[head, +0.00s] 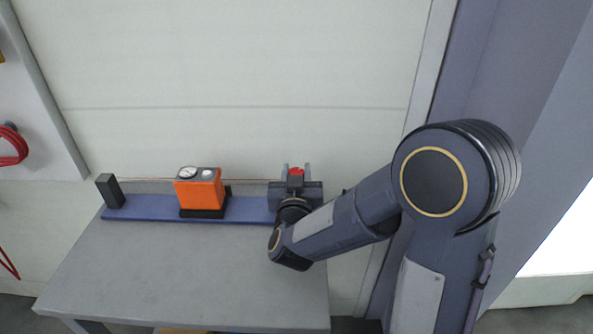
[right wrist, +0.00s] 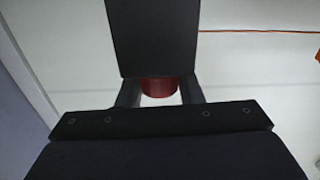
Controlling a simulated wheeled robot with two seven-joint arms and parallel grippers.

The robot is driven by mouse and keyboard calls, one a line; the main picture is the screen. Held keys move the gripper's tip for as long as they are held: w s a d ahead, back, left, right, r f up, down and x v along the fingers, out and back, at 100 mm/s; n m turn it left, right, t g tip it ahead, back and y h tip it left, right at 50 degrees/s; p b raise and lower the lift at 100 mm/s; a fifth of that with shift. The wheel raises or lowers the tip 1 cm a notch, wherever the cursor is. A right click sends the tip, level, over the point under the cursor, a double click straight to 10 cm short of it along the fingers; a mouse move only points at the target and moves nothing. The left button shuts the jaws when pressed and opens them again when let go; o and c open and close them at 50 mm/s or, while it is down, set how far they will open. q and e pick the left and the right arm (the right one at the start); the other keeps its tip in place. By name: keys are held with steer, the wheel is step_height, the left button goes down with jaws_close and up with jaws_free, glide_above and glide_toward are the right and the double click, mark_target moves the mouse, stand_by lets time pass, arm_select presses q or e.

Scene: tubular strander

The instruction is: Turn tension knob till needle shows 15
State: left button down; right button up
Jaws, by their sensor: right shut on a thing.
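The red tension knob (head: 296,171) shows between the fingers of my right gripper (head: 296,172) at the right end of the blue rail. My right gripper is shut on it. In the right wrist view the red knob (right wrist: 159,88) sits between the two fingers, partly hidden by a dark block (right wrist: 152,38). An orange meter box (head: 199,190) stands on the rail to the left, with a round white dial (head: 188,173) on top. The needle and its reading are too small to make out. My left gripper is not in view.
The blue rail (head: 150,213) lies along the back of a grey table (head: 190,270). A dark upright block (head: 110,190) stands at its left end. The front of the table is clear.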

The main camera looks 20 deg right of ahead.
steer(key=shift+m+g+h+p, duration=0.3)
steer(key=shift+m+g+h, duration=0.7)
steer(key=shift+h, duration=0.5)
steer(key=o, duration=1)
steer(key=shift+c, duration=0.2)
steer(key=v, duration=0.7)
steer(key=shift+s+a, duration=0.2)
steer(key=shift+s, duration=0.1)
